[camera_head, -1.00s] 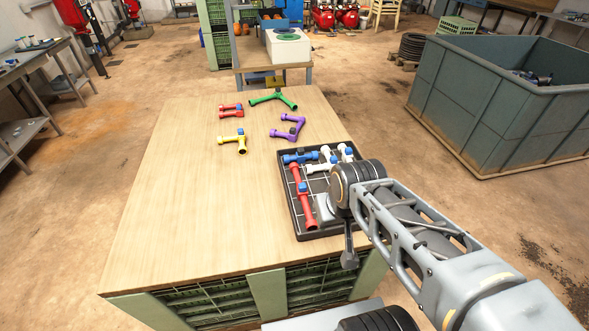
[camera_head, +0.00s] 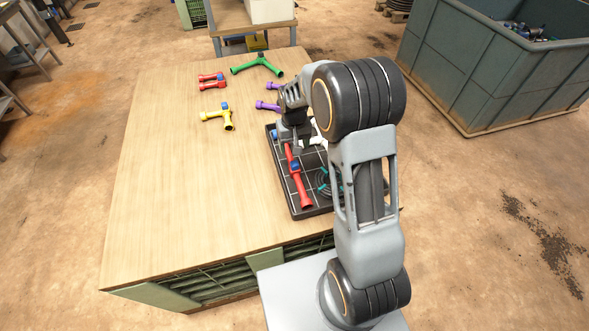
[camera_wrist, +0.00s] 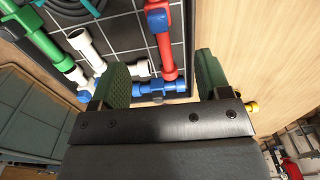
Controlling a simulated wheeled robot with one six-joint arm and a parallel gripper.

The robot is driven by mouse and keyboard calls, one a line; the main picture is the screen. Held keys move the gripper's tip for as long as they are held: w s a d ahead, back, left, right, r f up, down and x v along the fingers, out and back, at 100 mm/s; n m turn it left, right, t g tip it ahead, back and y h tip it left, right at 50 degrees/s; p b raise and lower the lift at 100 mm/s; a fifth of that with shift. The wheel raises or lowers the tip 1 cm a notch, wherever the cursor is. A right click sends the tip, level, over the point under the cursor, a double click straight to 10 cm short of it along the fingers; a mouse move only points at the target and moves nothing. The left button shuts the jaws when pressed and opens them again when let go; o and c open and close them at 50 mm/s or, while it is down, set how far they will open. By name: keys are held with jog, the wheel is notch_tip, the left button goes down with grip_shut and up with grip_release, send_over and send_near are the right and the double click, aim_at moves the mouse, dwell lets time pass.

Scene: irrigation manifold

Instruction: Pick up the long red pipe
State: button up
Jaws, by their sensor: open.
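The long red pipe (camera_head: 304,190), with a blue fitting near its middle, lies along the left side of the black gridded tray (camera_head: 314,213). In the wrist view the red pipe (camera_wrist: 166,55) runs down from the top edge towards the space between my fingers. My gripper (camera_wrist: 160,75) is open and holds nothing. A blue pipe (camera_wrist: 160,87) shows between the fingers, just below the red pipe's near end. In the head view my gripper (camera_head: 297,137) is over the far part of the tray, and my arm hides the tray's right side.
White fittings (camera_wrist: 85,45) and a green pipe (camera_wrist: 33,37) lie beside the red pipe. Yellow (camera_head: 218,116), short red (camera_head: 212,82), green (camera_head: 257,66) and purple (camera_head: 267,105) pipes lie farther back on the wooden table (camera_head: 175,190). The table's left side is clear.

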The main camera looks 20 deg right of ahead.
aim_at(295, 169)
notch_tip(295, 169, down, 8)
jog(key=shift+w+f+p, duration=0.1)
jog(key=shift+f+p, duration=0.15)
jog(key=shift+p, duration=0.05)
jog(key=shift+d+f+p, duration=0.15)
jog(key=shift+f+p, duration=0.5)
jog(key=shift+f, duration=2)
jog(key=c, duration=1.1)
